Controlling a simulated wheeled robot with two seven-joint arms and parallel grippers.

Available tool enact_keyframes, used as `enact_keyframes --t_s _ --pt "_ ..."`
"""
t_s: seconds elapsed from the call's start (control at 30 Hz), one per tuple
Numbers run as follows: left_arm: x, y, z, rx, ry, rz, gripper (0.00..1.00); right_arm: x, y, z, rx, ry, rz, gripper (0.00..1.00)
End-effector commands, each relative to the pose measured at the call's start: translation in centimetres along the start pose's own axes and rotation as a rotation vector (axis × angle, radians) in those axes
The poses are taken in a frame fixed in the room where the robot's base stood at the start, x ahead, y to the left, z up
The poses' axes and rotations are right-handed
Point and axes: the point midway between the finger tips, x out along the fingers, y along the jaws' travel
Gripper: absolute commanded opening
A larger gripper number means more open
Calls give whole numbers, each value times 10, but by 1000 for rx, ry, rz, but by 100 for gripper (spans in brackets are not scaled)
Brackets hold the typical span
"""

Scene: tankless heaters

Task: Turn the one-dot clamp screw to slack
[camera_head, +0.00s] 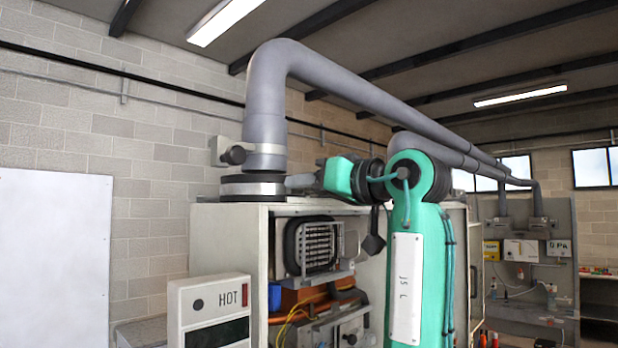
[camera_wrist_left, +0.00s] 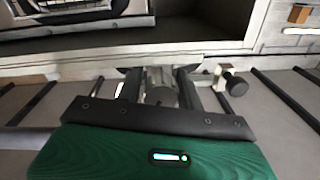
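A grey flue pipe (camera_head: 266,105) rises from the heater cabinet's top. A black and silver clamp collar (camera_head: 252,187) sits around its base. My left gripper (camera_head: 312,180) is at the collar's right side, pointing left. In the left wrist view, the dark fingers of my left gripper (camera_wrist_left: 160,82) stand apart with a round metallic part (camera_wrist_left: 160,95) between them. I cannot tell whether they touch it. Dot marks are not readable, so I cannot confirm which screw this is. My right gripper is not in view.
A black knob (camera_head: 235,155) on a pale bracket sits left of the pipe, also seen in the left wrist view (camera_wrist_left: 236,84). The open cabinet (camera_head: 228,235) and a HOT panel (camera_head: 210,300) stand below. A second heater station (camera_head: 525,265) is at the right.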

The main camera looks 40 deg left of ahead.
Motion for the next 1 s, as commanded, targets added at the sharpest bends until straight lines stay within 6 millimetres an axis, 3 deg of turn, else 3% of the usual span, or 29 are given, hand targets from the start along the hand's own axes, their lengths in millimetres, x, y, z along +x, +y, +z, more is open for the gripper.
enact_keyframes --t_s 0.27,0.43,1.0 --pt "1 0 1 0 0 0 37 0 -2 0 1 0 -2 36" --pt "1 0 0 0 0 0 5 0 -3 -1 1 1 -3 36" --pt "1 0 0 -255 -10 1 5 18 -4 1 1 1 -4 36"
